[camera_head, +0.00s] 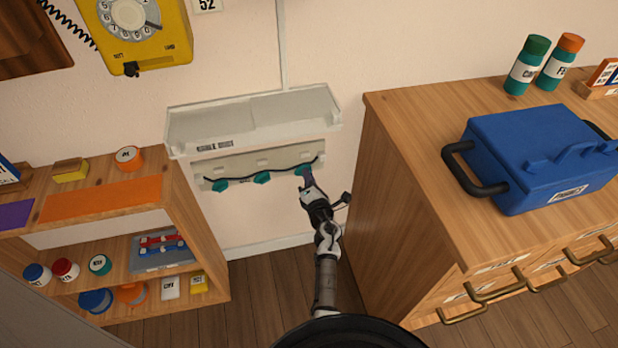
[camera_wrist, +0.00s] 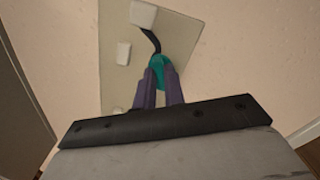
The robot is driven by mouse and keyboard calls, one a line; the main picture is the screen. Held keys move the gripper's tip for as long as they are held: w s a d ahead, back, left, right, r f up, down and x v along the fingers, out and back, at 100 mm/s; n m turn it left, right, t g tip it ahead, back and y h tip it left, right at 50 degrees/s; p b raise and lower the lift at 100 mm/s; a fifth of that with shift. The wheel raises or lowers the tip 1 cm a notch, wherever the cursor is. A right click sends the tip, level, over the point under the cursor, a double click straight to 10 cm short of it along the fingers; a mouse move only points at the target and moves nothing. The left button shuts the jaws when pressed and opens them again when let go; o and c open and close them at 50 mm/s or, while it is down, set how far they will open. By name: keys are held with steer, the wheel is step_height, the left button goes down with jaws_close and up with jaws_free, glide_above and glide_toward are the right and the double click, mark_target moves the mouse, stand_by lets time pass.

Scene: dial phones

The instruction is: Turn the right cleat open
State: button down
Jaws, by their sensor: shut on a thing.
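The right cleat (camera_head: 303,169) is a teal piece at the right end of a beige wall panel (camera_head: 280,160), under a pale wall box. A dark cord runs along the panel past the middle cleat (camera_head: 262,178) and the left cleat (camera_head: 220,185), both teal. My gripper (camera_head: 307,178) reaches up to the right cleat. In the wrist view, the purple fingers of my gripper (camera_wrist: 160,85) are shut on the right cleat (camera_wrist: 160,66), one on each side. The cord meets the cleat from above. The fingers hide the cleat's lower part.
The pale wall box (camera_head: 250,120) juts out just above the panel. A wooden cabinet (camera_head: 400,190) with a blue case (camera_head: 535,150) stands close to the right of my arm. A wooden shelf (camera_head: 195,230) stands to the left. A yellow dial phone (camera_head: 135,35) hangs at upper left.

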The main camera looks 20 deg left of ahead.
steer(key=c, duration=1.5)
jaws_free()
steer(key=p+v, duration=0.1)
steer(key=v, duration=1.3)
